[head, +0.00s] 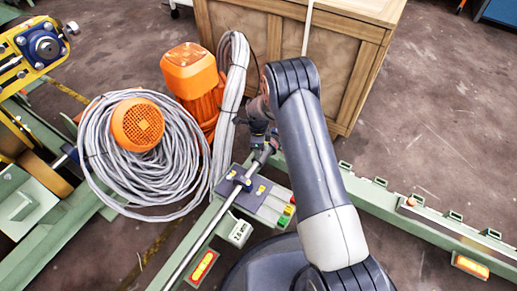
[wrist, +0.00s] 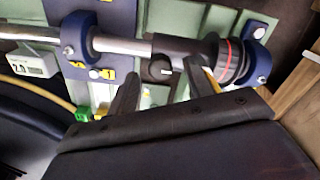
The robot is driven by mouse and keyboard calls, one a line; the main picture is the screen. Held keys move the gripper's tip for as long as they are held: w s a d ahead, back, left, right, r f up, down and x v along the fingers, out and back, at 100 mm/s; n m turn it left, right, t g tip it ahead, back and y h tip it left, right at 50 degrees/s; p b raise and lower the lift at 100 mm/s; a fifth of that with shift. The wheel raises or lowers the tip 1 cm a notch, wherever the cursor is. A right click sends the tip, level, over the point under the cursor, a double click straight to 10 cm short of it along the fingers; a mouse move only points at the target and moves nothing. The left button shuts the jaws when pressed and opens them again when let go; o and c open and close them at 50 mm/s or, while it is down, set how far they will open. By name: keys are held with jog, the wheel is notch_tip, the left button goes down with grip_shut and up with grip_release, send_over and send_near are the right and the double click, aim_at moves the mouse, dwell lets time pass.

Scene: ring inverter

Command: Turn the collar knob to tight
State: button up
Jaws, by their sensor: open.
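In the wrist view, a black collar (wrist: 178,46) sits around a shiny metal rod (wrist: 122,45). A short dark knob (wrist: 160,69) with a pale mark on its end sticks out from the collar. A ribbed black piece with a red ring (wrist: 232,60) is at the right end of the rod. My gripper (wrist: 160,77) is open, with one finger on each side of the short knob, and I see nothing held. Whether the fingers touch anything is unclear. In the head view my gripper (head: 262,138) is at the far end of the rod (head: 212,225), and my arm partly hides the collar area.
Blue brackets (wrist: 92,45) hold the rod on a green frame. A small display box (head: 240,233) stands beside the rod. Orange motors (head: 190,70) with coiled grey cable (head: 95,150) are to the left. A wooden crate (head: 345,60) stands behind my gripper.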

notch_tip(320, 180, up, 10)
jog(key=p, duration=0.3)
jog(key=shift+f, duration=0.2)
notch_tip(320, 180, down, 11)
jog(key=b, duration=0.4)
jog(key=shift+r, duration=0.1)
dwell(0.4)
